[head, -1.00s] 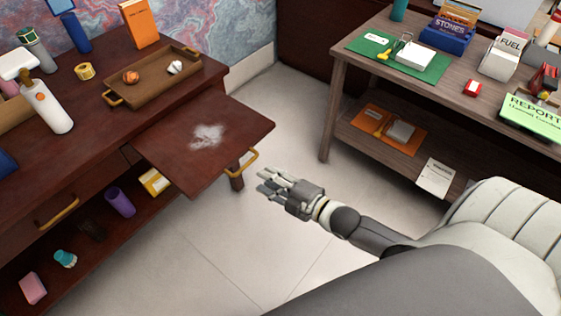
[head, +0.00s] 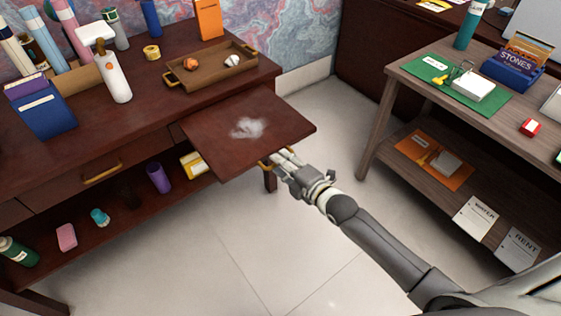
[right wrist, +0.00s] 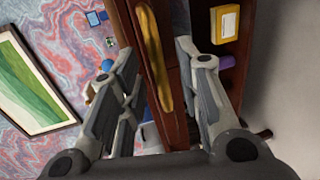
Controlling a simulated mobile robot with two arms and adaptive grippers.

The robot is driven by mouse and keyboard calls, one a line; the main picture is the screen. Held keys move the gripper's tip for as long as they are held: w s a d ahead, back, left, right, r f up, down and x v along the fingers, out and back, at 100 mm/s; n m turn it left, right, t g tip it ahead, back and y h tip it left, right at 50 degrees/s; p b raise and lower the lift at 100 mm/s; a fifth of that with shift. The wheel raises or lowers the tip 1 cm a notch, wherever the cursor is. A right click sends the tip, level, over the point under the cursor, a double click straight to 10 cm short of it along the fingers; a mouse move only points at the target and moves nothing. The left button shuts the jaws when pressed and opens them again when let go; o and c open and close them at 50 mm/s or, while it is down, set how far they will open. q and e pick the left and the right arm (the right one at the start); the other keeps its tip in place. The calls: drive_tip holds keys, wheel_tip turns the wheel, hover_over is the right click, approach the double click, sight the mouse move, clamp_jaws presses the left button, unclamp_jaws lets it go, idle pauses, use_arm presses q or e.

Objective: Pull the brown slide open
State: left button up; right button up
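The brown slide (head: 222,140) is a dark red-brown board standing out from the front of the desk, with a whitish powdery patch (head: 249,127) on top. Its yellow handle (head: 268,165) is at the front edge, partly hidden by my right gripper (head: 282,160). In the right wrist view the handle (right wrist: 152,60) runs between the two fingers of the right gripper (right wrist: 156,50). The fingers are apart, one on each side of the handle, with gaps showing; I see no firm grip. My left gripper is not in view.
A wooden tray (head: 196,84) with small items stands on the desk behind the slide. A yellow box (head: 194,163) and a purple cylinder (head: 159,178) are on the shelf below. A second table (head: 400,77) stands at right. Pale floor (head: 290,235) between is clear.

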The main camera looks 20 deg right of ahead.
drive_tip(key=shift+x, duration=0.8)
clamp_jaws()
